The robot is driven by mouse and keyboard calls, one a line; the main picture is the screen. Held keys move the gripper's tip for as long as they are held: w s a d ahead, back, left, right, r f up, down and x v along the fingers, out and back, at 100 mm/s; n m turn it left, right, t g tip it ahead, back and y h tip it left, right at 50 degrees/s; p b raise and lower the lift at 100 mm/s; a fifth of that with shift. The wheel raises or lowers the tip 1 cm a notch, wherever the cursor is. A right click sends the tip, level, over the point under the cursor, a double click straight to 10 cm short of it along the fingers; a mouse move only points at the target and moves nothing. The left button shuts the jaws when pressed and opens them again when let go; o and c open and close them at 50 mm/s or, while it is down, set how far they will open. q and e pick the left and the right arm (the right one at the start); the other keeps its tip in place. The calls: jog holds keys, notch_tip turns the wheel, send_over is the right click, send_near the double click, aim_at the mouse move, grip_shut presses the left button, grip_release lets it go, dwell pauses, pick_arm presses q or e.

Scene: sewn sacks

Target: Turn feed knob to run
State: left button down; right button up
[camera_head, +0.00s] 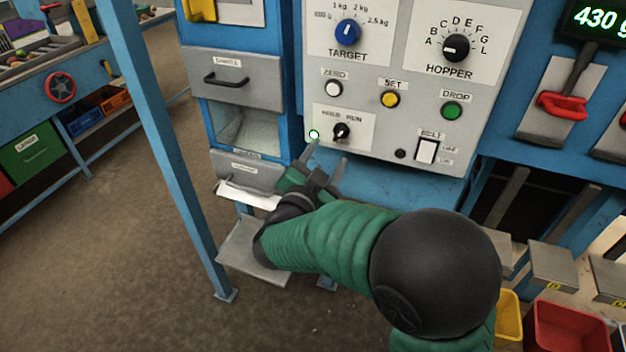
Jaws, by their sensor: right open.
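The feed knob (341,132) is a small black knob on a white plate marked HOLD and RUN, low on the grey control panel (385,122). Which mark its pointer faces is too small to tell. My right gripper (327,160) is open and empty, just below the knob, with its two fingers pointing up towards the plate. It looks apart from the knob. A small lit green lamp (313,134) shows at the left edge of the plate, near the left fingertip. My left gripper is not in view.
Above the knob are the white ZERO button (333,88), the blue TARGET dial (347,32) and the black HOPPER dial (456,48). The yellow SET button (389,100), green DROP button (451,110) and BELT switch (426,150) are to the right. A blue post (160,130) stands left.

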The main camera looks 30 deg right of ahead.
jog(key=v, duration=0.9)
jog(key=shift+s+a, duration=0.2)
jog(key=shift+a, duration=0.05)
